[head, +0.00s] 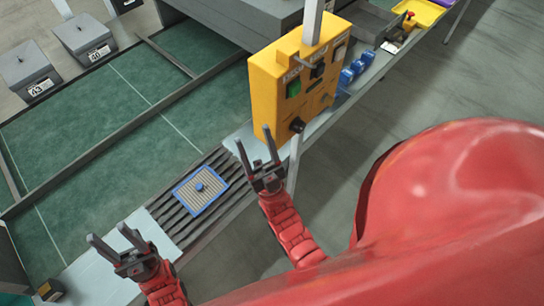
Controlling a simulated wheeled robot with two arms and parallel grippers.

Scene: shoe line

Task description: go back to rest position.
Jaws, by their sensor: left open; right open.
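My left gripper (115,245) is at the lower left, above the light edge strip of the line. Its two dark fingers are spread, with nothing between them. My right gripper (256,148) is near the middle, just below the yellow control box. Its fingers are also spread and empty. Both red forearms come up from the bottom of the view. No shoe shows in this view.
A yellow control box (264,92) on a post stands close to my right gripper. A blue-framed pad (200,188) lies on dark ribs between the grippers. The green surface (130,150) beyond is clear. Grey boxes labelled 43 (28,72) and 40 (84,38) stand behind.

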